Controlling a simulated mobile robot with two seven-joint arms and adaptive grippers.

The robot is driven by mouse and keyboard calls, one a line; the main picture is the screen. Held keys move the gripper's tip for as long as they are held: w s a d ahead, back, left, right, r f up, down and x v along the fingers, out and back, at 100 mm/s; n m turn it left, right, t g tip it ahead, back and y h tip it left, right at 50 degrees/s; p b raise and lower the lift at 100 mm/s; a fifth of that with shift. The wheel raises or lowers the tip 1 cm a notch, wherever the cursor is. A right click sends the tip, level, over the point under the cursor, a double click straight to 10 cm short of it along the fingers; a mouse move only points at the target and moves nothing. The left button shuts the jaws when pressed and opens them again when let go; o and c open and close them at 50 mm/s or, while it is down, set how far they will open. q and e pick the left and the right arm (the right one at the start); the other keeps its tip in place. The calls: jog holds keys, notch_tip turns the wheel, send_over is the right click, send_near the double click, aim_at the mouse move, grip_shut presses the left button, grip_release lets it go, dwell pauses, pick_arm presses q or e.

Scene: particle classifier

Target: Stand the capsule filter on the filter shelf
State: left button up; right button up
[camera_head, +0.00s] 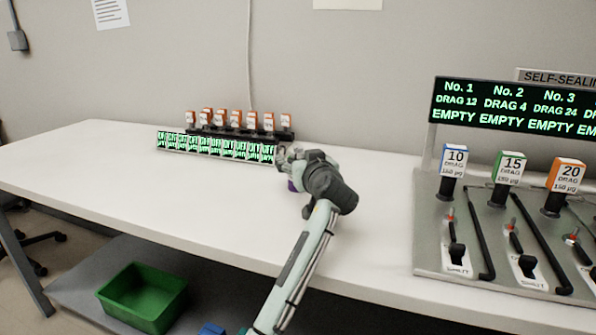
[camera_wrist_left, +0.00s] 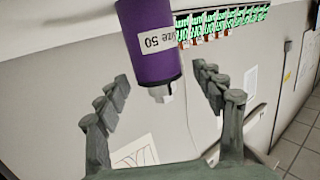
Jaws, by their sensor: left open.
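The capsule filter, a purple cylinder with a white label reading 50 (camera_wrist_left: 152,45), shows in the left wrist view with its pale nozzle end toward my open fingers. My left gripper (camera_wrist_left: 162,78) is open, with a finger on either side of the nozzle end and a visible gap to each. In the head view, a sliver of purple (camera_head: 292,186) shows under my left gripper (camera_head: 284,158), and the wrist hides the rest. A dark rack (camera_head: 240,133), perhaps the filter shelf, stands at the back of the table and holds several orange-and-white blocks. My right gripper is out of view.
A row of small green-lit displays (camera_head: 215,146) stands before the rack, just left of my left gripper. A panel with levers and a black display (camera_head: 515,108) stands at the right. The white table (camera_head: 130,180) is clear at left. A green bin (camera_head: 143,297) sits below.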

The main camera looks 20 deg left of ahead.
pick_arm(q)
jog(key=shift+w+a+f, duration=0.1)
jog(key=shift+w+a, duration=0.25)
jog(key=shift+w, duration=0.25)
grip_shut()
